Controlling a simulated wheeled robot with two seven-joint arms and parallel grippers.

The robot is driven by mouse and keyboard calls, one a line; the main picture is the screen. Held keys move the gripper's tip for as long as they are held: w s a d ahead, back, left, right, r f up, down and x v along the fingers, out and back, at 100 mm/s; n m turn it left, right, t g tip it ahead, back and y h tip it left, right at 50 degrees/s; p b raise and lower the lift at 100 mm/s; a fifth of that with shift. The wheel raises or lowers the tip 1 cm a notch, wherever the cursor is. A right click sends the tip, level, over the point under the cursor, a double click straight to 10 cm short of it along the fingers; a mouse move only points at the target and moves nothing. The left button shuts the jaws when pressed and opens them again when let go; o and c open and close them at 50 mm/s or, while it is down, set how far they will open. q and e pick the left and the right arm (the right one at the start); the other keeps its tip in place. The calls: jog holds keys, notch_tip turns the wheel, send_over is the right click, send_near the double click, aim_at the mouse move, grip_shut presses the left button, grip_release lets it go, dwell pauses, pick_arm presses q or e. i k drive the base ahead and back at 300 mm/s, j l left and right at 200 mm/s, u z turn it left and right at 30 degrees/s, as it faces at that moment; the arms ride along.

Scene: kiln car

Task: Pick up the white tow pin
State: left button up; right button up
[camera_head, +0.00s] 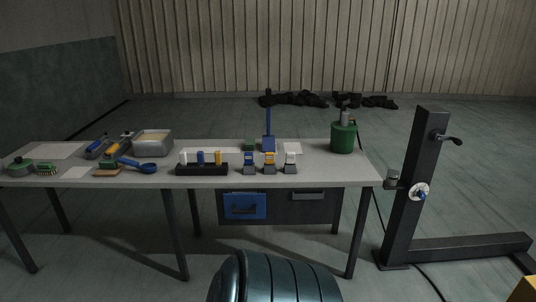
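A white pin (184,157) stands upright at the left end of a low black rack (202,170) on the grey table. A blue pin (200,158) and a yellow pin (218,158) stand in the same rack to its right. Right of the rack, a blue-topped block (249,162), a yellow-topped block (269,162) and a white-topped block (290,162) stand in a row. They are too small to make out well. Neither of my grippers is in view.
The table (330,176) also bears a grey tray (153,143), a blue scoop (147,168), brushes and a green canister (343,137). A dark post (412,185) with a handle stands right of the table. Open floor lies behind the table.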

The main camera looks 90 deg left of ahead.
aim_at(183, 154)
jog(key=j+u, duration=0.1)
jog(key=u, duration=0.3)
jog(key=j+u, duration=0.1)
jog(key=u, duration=0.3)
jog(key=j+u, duration=0.1)
jog(key=u, duration=0.65)
jog(key=i+j+u, duration=0.2)
jog(key=u, duration=0.2)
jog(key=i+j+u, duration=0.2)
jog(key=j+u, duration=0.2)
jog(key=i+j+u, duration=0.1)
jog(key=i+u, duration=0.15)
jog(key=u, duration=0.15)
jog(key=i+j+u, duration=0.1)
jog(key=i, duration=0.45)
jog(key=i+j+u, duration=0.1)
jog(key=i, duration=0.4)
jog(key=j, duration=0.1)
